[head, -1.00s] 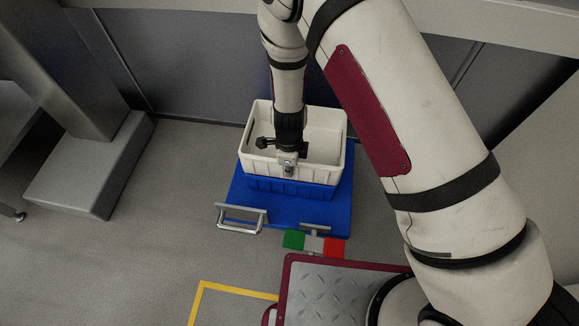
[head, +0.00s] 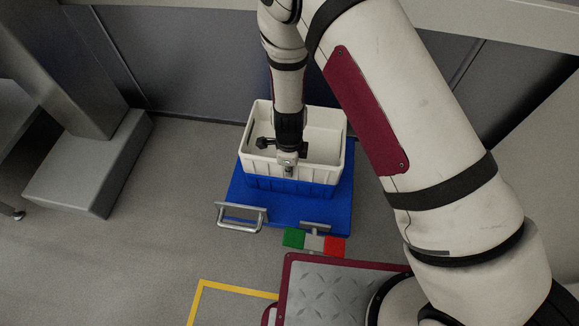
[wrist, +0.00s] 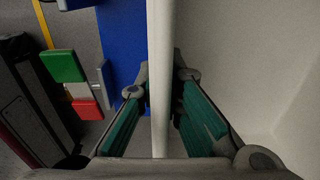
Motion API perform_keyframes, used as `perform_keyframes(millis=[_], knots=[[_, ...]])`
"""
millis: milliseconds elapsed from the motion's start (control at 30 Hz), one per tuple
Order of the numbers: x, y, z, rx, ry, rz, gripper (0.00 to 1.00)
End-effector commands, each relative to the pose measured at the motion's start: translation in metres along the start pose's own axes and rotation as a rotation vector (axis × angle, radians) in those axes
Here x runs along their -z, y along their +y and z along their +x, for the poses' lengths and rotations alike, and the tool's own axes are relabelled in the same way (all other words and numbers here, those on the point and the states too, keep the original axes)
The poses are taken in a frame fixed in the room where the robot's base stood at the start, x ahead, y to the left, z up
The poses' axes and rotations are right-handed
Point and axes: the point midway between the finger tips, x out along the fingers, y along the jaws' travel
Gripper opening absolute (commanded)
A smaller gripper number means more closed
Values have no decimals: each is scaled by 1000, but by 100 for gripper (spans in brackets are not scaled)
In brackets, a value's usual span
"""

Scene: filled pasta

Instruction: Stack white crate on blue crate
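The white crate (head: 322,127) sits squarely above the blue crate (head: 292,187), whose front shows as a blue band under it. I see no clear gap between them. My gripper (head: 288,166) is at the front wall of the white crate, pointing down. In the wrist view, the white wall (wrist: 160,115) runs between the two fingers of my gripper (wrist: 161,85). The fingertips lie against the wall on both sides, so it looks shut on it. The inside of the white crate is partly hidden by my arm.
The blue crate stands on a blue platform (head: 331,211) with a metal handle (head: 240,217) at its front. A green, grey and red block (head: 314,242) lies in front. A grey pillar base (head: 85,170) stands left. The floor between is clear.

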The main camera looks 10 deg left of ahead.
Motion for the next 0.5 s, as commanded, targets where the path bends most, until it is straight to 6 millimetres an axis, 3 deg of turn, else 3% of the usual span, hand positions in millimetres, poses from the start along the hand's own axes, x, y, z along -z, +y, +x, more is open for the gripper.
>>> perform_keyframes(millis=[33, 100, 500], knots=[[0, -1, -1, 2, -1, 0, 19], [0, -1, -1, 2, -1, 0, 31], [0, 0, -5, -1, 0, 0, 31]])
